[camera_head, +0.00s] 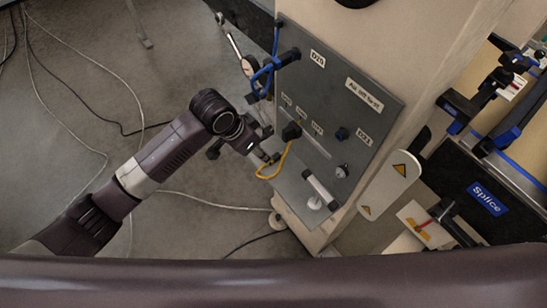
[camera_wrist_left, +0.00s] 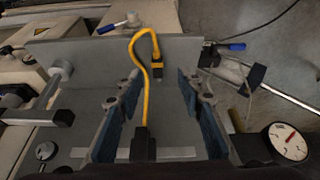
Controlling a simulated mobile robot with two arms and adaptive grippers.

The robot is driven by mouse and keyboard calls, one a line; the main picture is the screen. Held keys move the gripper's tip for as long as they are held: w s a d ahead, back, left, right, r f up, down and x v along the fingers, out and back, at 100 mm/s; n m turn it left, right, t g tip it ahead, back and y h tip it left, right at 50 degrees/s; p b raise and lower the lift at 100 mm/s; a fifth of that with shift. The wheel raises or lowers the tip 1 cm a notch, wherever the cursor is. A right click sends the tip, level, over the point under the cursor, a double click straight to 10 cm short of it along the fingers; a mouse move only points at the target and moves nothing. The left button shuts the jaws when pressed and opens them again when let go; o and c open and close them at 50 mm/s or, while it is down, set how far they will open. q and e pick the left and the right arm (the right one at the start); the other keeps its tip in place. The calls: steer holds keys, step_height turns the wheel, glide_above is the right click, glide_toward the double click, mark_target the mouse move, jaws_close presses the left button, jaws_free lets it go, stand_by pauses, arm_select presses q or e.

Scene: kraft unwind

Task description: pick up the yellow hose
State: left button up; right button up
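The yellow hose (camera_head: 279,168) hangs in a curved loop at the grey panel (camera_head: 345,100), with one end at a black fitting. In the left wrist view the hose (camera_wrist_left: 145,82) runs from a dark fitting at the bottom up to a bend and a yellow-banded end. My left gripper (camera_head: 268,157) is right beside the hose in the head view. In the left wrist view its two blue-padded fingers (camera_wrist_left: 160,75) are spread apart. The hose shows between them, closer to the left finger, with no clear contact. My right gripper is not in view.
A white cylinder (camera_head: 320,190) is at the panel's lower end. Cables lie on the grey floor.

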arm_select(q)
steer(key=shift+x, duration=0.95)
steer(key=shift+w+d+f+p, duration=0.1)
steer(key=shift+d+f+p, duration=0.35)
steer(key=shift+d+f, duration=0.1)
steer(key=x, duration=0.3)
steer(key=shift+d+p, duration=0.2)
steer(key=shift+p, duration=0.2)
steer(key=shift+w+d+f, duration=0.1)
steer(key=shift+w+f, duration=0.05)
steer(key=shift+f, duration=0.4)
steer(key=shift+c, duration=0.7)
jaws_close()
